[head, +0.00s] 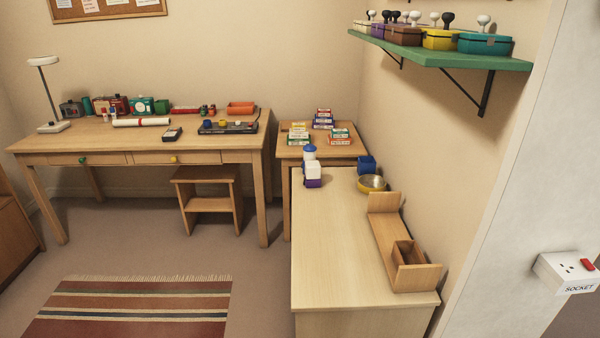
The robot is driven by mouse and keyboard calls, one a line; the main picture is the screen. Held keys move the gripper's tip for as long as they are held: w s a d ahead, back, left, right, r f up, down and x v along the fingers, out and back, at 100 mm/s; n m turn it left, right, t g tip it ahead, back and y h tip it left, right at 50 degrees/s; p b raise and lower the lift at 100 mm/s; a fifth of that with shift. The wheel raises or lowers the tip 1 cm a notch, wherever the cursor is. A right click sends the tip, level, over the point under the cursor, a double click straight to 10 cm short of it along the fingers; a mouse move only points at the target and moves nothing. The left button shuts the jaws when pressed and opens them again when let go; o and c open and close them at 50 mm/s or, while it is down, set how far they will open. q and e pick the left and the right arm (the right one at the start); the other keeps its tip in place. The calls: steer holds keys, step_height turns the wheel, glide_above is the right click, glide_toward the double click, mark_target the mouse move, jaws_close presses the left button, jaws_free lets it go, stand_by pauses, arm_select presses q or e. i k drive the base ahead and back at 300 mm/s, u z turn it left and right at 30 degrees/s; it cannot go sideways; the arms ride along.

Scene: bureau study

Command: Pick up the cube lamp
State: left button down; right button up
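A small white cube on a purple base (312,172), which looks like the cube lamp, stands upright on the light wooden cabinet (335,245), near its far left corner. A white object with a blue rounded top (309,152) shows just behind it, and the cube hides its lower part. I cannot tell whether the two touch. Neither of my grippers is in view.
A dark blue block (367,164), a yellow-sided bowl (371,184) and a wooden holder (394,245) line the cabinet's right side. The cabinet's front left is bare. A green shelf (440,52) overhangs at right. A stool (207,193) and striped rug (135,308) lie left.

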mark_target(312, 168)
steer(key=u, duration=0.65)
steer(key=i, duration=1.35)
steer(key=u, duration=1)
steer(key=i, duration=0.85)
steer(key=z, duration=1.65)
steer(key=i, duration=1.3)
steer(key=z, duration=0.6)
